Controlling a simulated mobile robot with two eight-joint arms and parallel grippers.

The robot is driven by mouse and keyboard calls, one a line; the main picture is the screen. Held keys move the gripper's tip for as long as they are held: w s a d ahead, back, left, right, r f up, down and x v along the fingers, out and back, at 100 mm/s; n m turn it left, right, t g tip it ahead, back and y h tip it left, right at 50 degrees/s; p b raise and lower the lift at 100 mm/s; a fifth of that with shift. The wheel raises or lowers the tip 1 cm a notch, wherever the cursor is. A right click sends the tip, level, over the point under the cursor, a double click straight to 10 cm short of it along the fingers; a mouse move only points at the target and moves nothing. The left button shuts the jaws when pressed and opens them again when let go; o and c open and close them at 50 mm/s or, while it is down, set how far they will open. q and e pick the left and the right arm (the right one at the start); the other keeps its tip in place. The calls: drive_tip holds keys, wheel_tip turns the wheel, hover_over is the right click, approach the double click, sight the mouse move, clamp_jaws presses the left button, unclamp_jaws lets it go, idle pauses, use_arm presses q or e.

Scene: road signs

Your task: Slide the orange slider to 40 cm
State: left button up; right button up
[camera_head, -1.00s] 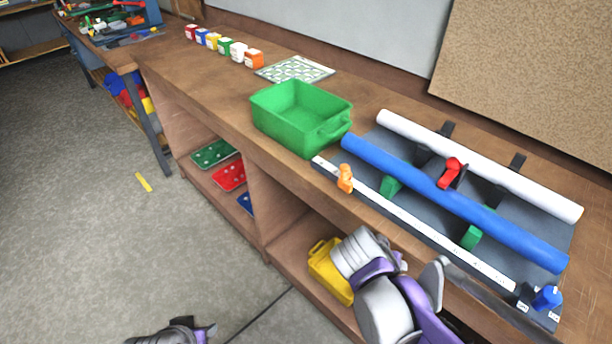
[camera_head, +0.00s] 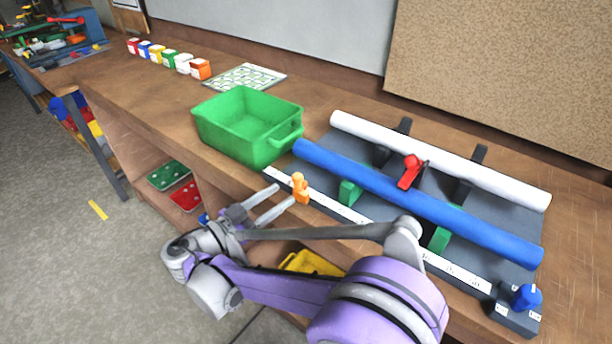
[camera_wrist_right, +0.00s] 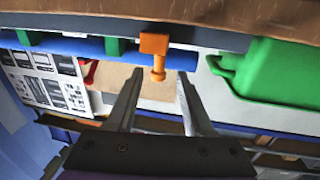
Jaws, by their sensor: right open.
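The orange slider (camera_head: 300,188) sits near the left end of the white ruler rail (camera_head: 335,208) on the bench. My right gripper (camera_head: 282,203) is open, its fingers pointing at the slider from the front, just short of it. In the right wrist view the orange slider (camera_wrist_right: 156,58) shows ahead, between the lines of the two open fingertips (camera_wrist_right: 160,80), with nothing held. My right forearm hides the middle of the rail, and the scale marks are too small to read. My left gripper is not in view.
A green bin (camera_head: 245,125) stands just left of the rail's end. A blue tube (camera_head: 420,202), a white tube (camera_head: 440,160) and a red lever (camera_head: 411,171) lie behind the rail. A blue knob (camera_head: 526,297) is at its right end.

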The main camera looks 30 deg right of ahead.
sight(307, 187)
drive_tip(key=x, duration=0.9)
drive_tip(key=shift+d+p, duration=0.35)
clamp_jaws()
idle(0.9)
